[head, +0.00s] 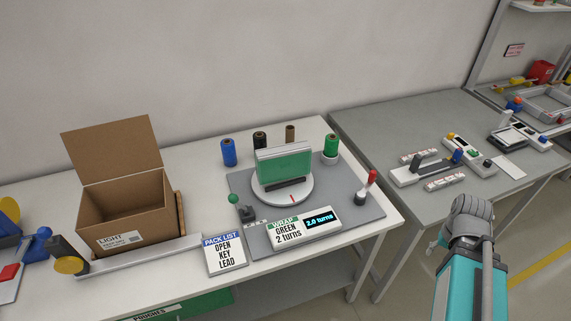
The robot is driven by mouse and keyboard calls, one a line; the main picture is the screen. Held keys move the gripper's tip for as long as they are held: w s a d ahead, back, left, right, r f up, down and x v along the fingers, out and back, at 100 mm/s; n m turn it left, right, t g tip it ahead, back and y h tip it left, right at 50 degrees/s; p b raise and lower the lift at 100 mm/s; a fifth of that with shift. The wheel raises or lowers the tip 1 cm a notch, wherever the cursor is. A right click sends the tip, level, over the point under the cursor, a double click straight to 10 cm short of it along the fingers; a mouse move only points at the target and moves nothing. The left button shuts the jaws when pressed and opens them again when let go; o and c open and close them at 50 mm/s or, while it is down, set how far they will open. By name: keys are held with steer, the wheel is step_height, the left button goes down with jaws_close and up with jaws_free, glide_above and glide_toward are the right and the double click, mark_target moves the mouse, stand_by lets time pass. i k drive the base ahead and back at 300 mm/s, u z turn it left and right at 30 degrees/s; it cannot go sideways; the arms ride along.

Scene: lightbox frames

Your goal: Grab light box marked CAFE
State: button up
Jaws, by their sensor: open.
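A green-covered upright panel (283,163) stands on a round white turntable (262,198) on the grey mat. It looks like a wrapped light box, with a white top edge and a dark strip at its foot. No CAFE marking is readable on it or anywhere else. An open cardboard carton (130,210) labelled LIGHT stands at the left with one flap up; its floor is hidden. My arm shows at the lower right, beyond the table's right edge and apart from the panel. My gripper's fingers do not show.
A WRAP sign (288,233) reads GREEN 2 turns; its display reads 2.0 turns. A PACK LIST sign (225,255) reads OPEN KEY LEAD. Several rolls (229,152) stand behind the turntable. A red-topped lever (367,187) is at its right. A grey table (400,125) holds devices.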

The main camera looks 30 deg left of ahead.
mark_target(280, 164)
steer(key=u, duration=0.05)
steer(key=k, duration=0.85)
steer(key=u, duration=1.45)
steer(key=i, duration=1)
